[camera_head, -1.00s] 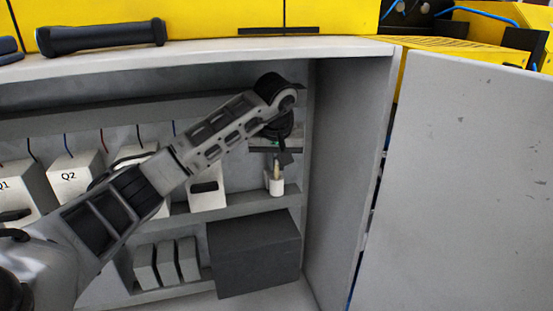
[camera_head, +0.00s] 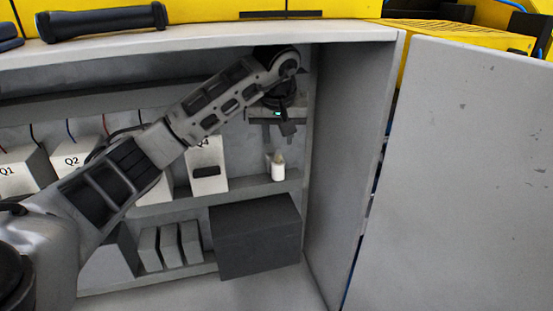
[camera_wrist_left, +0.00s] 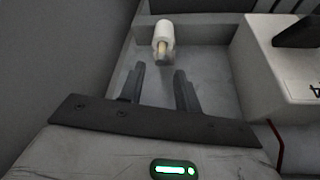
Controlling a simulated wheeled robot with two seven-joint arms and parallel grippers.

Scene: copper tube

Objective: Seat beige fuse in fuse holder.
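The white fuse holder (camera_head: 278,172) stands on the shelf near the cabinet's right wall. The beige fuse (camera_head: 279,157) shows as a small tip at its top, apparently inside it. In the left wrist view the white holder (camera_wrist_left: 164,28) and the beige fuse (camera_wrist_left: 162,46) lie beyond the fingertips. How deep the fuse sits cannot be told. My left gripper (camera_head: 288,131) is above the holder, apart from it. In the left wrist view my left gripper (camera_wrist_left: 160,72) has spread fingers with nothing between them. My right gripper is not in view.
The white Q4 box (camera_head: 207,170) stands left of the holder on the same shelf (camera_head: 240,187). A dark grey box (camera_head: 255,236) is below. The cabinet's right wall (camera_head: 345,150) is close to my left gripper. The open door (camera_head: 465,180) fills the right side.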

